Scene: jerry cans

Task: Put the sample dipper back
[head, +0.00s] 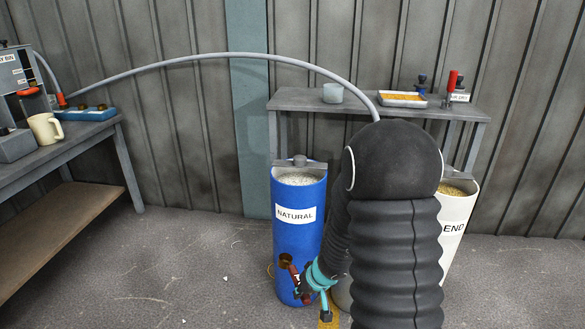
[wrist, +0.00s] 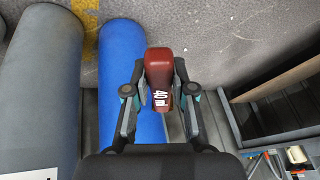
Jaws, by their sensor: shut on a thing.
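The sample dipper (head: 294,276) has a dark red handle and what looks like a brass cup, seen in front of the lower part of the blue can in the head view. Its handle, marked "40 ml", also shows in the wrist view (wrist: 159,72). My gripper (head: 312,281) is shut on this handle; in the wrist view a finger (wrist: 160,88) grips each side of it. The blue can (head: 297,212), labelled NATURAL, is open at the top and full of pale grains. I cannot tell whether dipper and can touch.
A back shelf (head: 290,103) bears a pale cup (head: 333,93), an orange-filled tray (head: 403,99) and a red-handled item (head: 451,84). My arm partly hides a white can (head: 457,215). A grey hose (head: 215,56) arches from the left bench (head: 75,142). Floor at left is clear.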

